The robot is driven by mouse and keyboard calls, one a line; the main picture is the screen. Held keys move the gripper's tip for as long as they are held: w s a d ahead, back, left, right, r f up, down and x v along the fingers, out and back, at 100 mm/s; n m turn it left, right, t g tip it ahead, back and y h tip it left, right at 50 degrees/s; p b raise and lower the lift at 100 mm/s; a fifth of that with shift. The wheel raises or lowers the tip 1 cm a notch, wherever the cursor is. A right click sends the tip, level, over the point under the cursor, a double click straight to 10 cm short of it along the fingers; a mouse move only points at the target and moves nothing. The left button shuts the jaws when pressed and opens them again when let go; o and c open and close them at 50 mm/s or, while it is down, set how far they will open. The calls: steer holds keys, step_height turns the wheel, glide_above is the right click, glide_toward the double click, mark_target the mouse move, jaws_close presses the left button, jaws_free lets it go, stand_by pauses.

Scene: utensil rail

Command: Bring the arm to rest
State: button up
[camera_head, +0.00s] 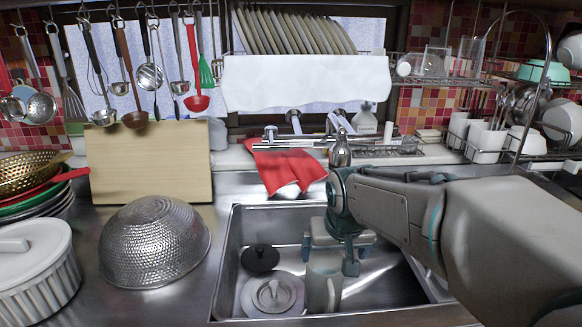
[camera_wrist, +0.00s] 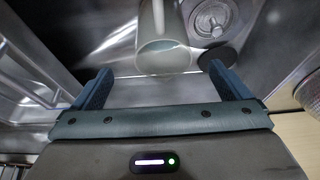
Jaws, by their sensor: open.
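My gripper (camera_head: 330,256) hangs at the end of my arm over the sink, pointing down. It also shows in the wrist view (camera_wrist: 161,76), with its two fingers spread and nothing held between them. A pale mug (camera_head: 322,287) is in the sink just below the gripper in the head view. In the wrist view the mug (camera_wrist: 162,45) lies beyond the fingertips. I cannot tell how large the gap is between mug and fingers.
The sink (camera_head: 228,265) also holds a round strainer (camera_head: 272,294) and a black stopper (camera_head: 260,258). A metal colander (camera_head: 154,242) stands left of it. A faucet (camera_head: 340,150) and red cloth (camera_head: 287,170) are behind. Utensils hang at upper left; a dish rack is at right.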

steer(key=s+d+r+p, duration=0.1)
steer(key=s+r+p, duration=0.4)
steer(key=s+p, duration=0.1)
steer(key=s+d+r+g+p, duration=0.1)
steer(key=s+r+p, duration=0.3)
steer(key=s+p, duration=0.3)
steer(key=shift+s+d+r, duration=0.3)
steer(key=shift+s+r, duration=0.05)
steer(key=shift+s, duration=0.4)
